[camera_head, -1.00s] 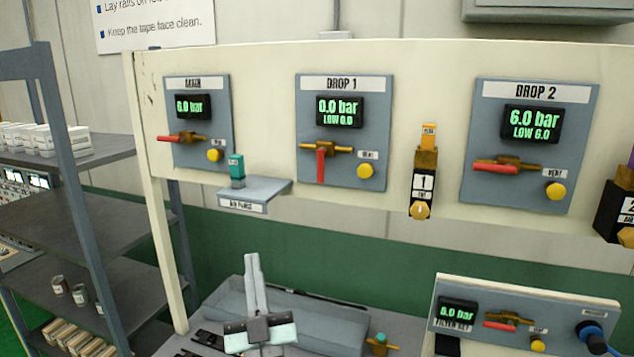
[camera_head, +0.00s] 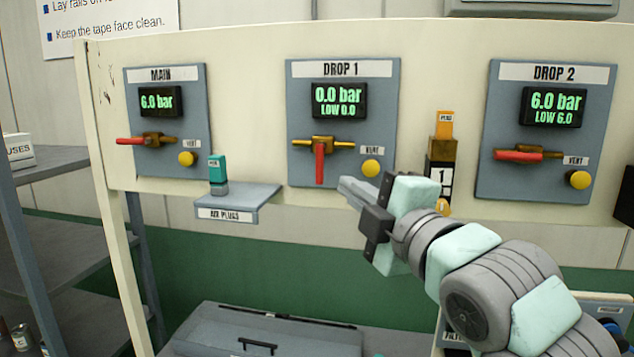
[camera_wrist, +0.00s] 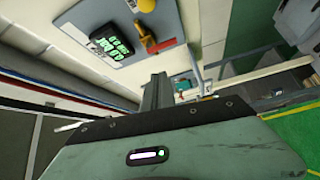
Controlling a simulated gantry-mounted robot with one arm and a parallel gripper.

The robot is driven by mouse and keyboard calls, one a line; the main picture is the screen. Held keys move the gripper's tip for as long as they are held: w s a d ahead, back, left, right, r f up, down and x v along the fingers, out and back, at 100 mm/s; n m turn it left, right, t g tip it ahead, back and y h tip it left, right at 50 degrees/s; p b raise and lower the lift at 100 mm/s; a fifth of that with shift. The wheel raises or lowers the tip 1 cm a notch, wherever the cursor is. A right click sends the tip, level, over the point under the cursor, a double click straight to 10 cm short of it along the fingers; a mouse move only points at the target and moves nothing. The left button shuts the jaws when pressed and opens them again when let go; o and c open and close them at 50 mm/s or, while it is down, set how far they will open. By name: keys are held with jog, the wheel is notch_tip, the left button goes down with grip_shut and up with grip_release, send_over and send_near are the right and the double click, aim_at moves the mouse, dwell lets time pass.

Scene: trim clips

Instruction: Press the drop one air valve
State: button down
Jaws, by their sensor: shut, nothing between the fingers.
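The DROP 1 panel (camera_head: 300,165) is on the cream board. Its display (camera_head: 338,100) reads 0.0 bar, LOW 0.0. Its air valve (camera_head: 320,160) has a red handle pointing straight down from a brass body. A yellow vent button (camera_head: 371,168) sits right of the valve. My gripper (camera_head: 346,188) is shut and empty, in front of the panel's lower right edge, just below the vent button and right of the handle's end. Contact is not visible. In the wrist view the fingers (camera_wrist: 155,92) are together, with the panel (camera_wrist: 88,70) and valve (camera_wrist: 147,38) beyond them.
The MAIN panel (camera_head: 138,95) and DROP 2 panel (camera_head: 492,130) both read 6.0 bar, handles level. An AIR PLUGS shelf (camera_head: 255,196) with a teal plug (camera_head: 217,172) juts out at left. An orange-topped plug (camera_head: 444,125) hangs right of DROP 1. A grey toolbox (camera_head: 210,330) lies below.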

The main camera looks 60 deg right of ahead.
aim_at(321, 172)
jog(key=shift+s+f+n+g, duration=0.2)
jog(key=shift+s+f+g, duration=0.15)
jog(key=shift+s, duration=0.2)
jog(key=shift+s+f+n+g, duration=0.2)
jog(key=shift+s+f+g, duration=0.05)
jog(key=shift+s+g, duration=0.25)
jog(key=p+x, duration=0.2)
jog(key=x, duration=1.2)
jog(key=shift+s+r+p, duration=0.1)
jog(key=shift+r+p, duration=0.15)
jog(key=shift+p, duration=0.05)
jog(key=shift+f+b, duration=0.2)
jog(key=shift+b, duration=0.15)
